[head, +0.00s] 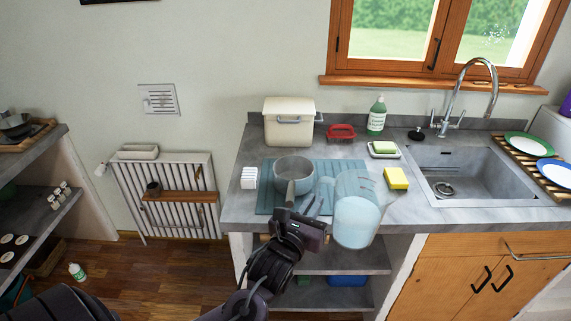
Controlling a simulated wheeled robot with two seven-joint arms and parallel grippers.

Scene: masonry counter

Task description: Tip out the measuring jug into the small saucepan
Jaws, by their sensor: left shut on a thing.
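The measuring jug (355,212) is a clear, bluish vessel in the middle of the head view, overlapping the counter's front edge. Its lower part looks paler and fuller; I cannot tell surely what is inside. My left gripper (318,208) is shut on the jug at its left side, where the handle is, and holds it roughly upright. The small saucepan (293,167) is grey and stands on a blue-green mat (266,196), behind and left of the jug. Its handle points to the front, and my gripper partly hides the area before it. My right gripper is not in view.
On the grey counter (238,207) stand a white block (249,178), a cream bin (289,128), a red item (341,132), a green soap bottle (377,117), a soap dish (384,150) and a yellow sponge (396,178). The sink (470,175) lies right.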

